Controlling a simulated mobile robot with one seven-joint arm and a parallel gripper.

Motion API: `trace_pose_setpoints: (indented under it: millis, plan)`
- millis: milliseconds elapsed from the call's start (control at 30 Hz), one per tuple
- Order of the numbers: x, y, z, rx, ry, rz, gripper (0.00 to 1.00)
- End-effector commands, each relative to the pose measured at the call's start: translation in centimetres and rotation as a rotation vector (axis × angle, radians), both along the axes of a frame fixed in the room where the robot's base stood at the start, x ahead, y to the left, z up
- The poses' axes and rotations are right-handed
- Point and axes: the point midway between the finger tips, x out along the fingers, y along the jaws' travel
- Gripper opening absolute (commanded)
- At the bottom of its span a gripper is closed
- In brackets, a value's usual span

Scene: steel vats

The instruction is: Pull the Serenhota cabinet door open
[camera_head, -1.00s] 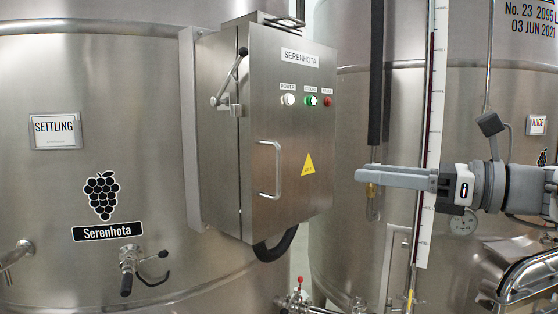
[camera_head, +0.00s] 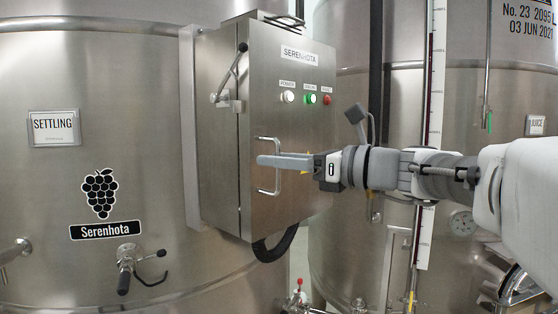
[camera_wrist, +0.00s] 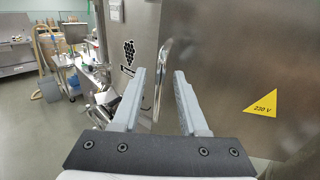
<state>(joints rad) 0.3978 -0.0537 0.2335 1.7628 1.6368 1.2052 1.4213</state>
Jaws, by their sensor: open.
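The Serenhota cabinet (camera_head: 300,120) is a steel box mounted by the left vat, with its door shut. Its door handle (camera_head: 278,187) is a vertical steel bar on the door's left side, seen also in the wrist view (camera_wrist: 162,75). My gripper (camera_head: 259,161) is in front of the door at the handle's height and overlaps the bar in the head view. In the wrist view the two fingers (camera_wrist: 157,75) are apart, with the handle bar between their tips. I cannot tell whether either finger touches it.
A lever latch (camera_head: 231,77) sits on the cabinet's left side. Indicator lights (camera_head: 311,99) are above the handle, and a yellow 230 V sign (camera_wrist: 262,103) is right of it. Steel vats (camera_head: 90,90) stand behind. A black hose (camera_head: 273,248) hangs under the cabinet.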

Motion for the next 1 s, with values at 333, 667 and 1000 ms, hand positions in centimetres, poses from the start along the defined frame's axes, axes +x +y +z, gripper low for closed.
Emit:
trace_pose_setpoints:
  millis: [333,667,1000]
  plan:
    - [0.19,0.34,-0.01,0.0,0.0,0.0,0.41]
    - [0.18,0.31,-0.02,0.0,0.0,0.0,0.0]
    - [0.18,0.31,-0.03,0.0,0.0,0.0,0.0]
